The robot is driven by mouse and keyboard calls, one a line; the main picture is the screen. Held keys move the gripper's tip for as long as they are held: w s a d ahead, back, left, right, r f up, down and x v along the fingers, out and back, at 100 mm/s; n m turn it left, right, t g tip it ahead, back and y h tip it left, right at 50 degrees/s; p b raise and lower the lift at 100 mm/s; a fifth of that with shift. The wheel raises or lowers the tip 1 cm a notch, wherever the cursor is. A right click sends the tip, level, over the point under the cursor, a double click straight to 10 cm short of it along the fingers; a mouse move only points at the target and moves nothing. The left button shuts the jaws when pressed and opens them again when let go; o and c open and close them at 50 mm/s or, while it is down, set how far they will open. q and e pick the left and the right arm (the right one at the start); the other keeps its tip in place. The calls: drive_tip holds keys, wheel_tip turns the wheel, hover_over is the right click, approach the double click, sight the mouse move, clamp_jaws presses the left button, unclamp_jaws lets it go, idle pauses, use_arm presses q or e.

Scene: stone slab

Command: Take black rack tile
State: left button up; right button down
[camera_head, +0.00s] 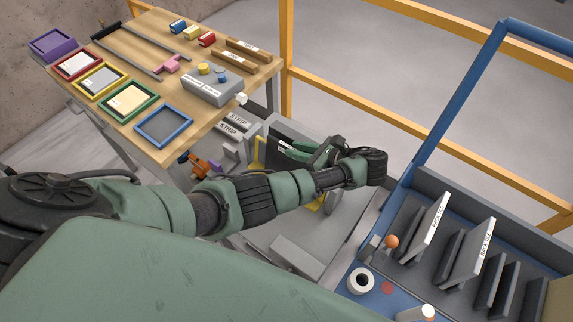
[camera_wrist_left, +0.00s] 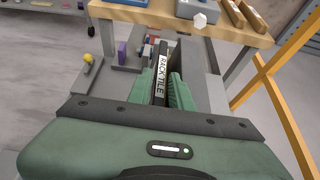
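My left gripper (camera_head: 292,151) reaches into the grey bin beside the wooden table. In the left wrist view its two green fingers (camera_wrist_left: 162,90) stand on either side of a black tile (camera_wrist_left: 162,66) whose white label reads RACK TILE. The tile stands upright on edge, its lower part hidden. I cannot tell whether both fingers touch it. In the head view a dark panel (camera_head: 286,132) shows beside the fingers, partly covered by the gripper. My right gripper is not in view.
The wooden table (camera_head: 240,78) holds coloured trays, blocks and a grey box (camera_head: 212,88). Grey STRIP pieces (camera_head: 230,129) lie left of the gripper. A blue-framed rack (camera_head: 408,198) with labelled upright tiles (camera_head: 431,228) stands at the right. Yellow railings (camera_head: 380,114) run behind.

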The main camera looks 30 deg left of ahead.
use_arm(q)
drive_tip(key=shift+a+f, duration=0.2)
drive_tip(key=shift+a, duration=0.15)
clamp_jaws()
drive_tip(key=shift+r, duration=0.1)
idle(1.1)
